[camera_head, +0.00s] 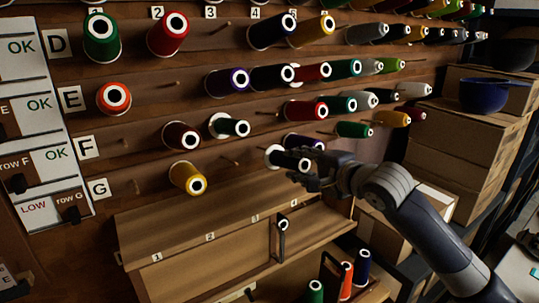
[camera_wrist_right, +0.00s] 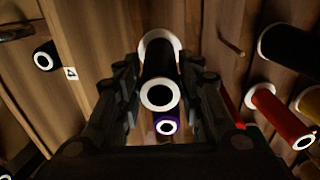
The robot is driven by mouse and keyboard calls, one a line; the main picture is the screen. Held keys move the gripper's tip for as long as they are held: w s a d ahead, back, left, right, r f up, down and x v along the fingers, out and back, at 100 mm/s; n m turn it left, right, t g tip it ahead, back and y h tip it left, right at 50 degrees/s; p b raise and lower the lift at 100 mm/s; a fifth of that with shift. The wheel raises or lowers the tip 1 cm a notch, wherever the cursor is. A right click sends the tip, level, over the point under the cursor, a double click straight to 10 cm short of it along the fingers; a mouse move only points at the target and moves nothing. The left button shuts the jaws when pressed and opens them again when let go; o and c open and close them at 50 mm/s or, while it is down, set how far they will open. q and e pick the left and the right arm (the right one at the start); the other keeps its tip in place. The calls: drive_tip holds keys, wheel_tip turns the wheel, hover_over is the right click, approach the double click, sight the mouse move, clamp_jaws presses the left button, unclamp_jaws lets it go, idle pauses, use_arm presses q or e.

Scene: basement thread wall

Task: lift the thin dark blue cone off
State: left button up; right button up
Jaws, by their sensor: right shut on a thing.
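The thin dark blue cone (camera_head: 284,160) is in the lower rows of the thread wall, with a white ring at its base end and a white ring at its tip. My right gripper (camera_head: 308,172) is shut on it from the right. In the right wrist view the cone (camera_wrist_right: 158,68) looks almost black and lies between the two fingers of my gripper (camera_wrist_right: 163,92), its tip toward the camera. Its base is close to the board; I cannot tell whether it still sits on its peg. My left gripper is not in view.
A purple cone (camera_head: 303,142) is close beside the held one. A yellow cone (camera_head: 187,178) and a dark red cone (camera_head: 181,136) are to the left. A wooden ledge (camera_head: 200,222) with numbered labels lies below. Cardboard boxes (camera_head: 455,135) and a blue bowl (camera_head: 484,95) are at the right.

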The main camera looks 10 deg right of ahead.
drive_tip(key=v, duration=0.3)
drive_tip(key=shift+s+d, duration=0.15)
drive_tip(key=shift+s, duration=0.15)
drive_tip(key=shift+s+d+r+p, duration=0.35)
drive_tip(key=shift+s+r+p, duration=0.35)
drive_tip(key=shift+s, duration=0.2)
drive_tip(key=shift+s+d+r+p, duration=0.3)
drive_tip(key=shift+s+r+p, duration=0.35)
drive_tip(key=shift+s, duration=0.3)
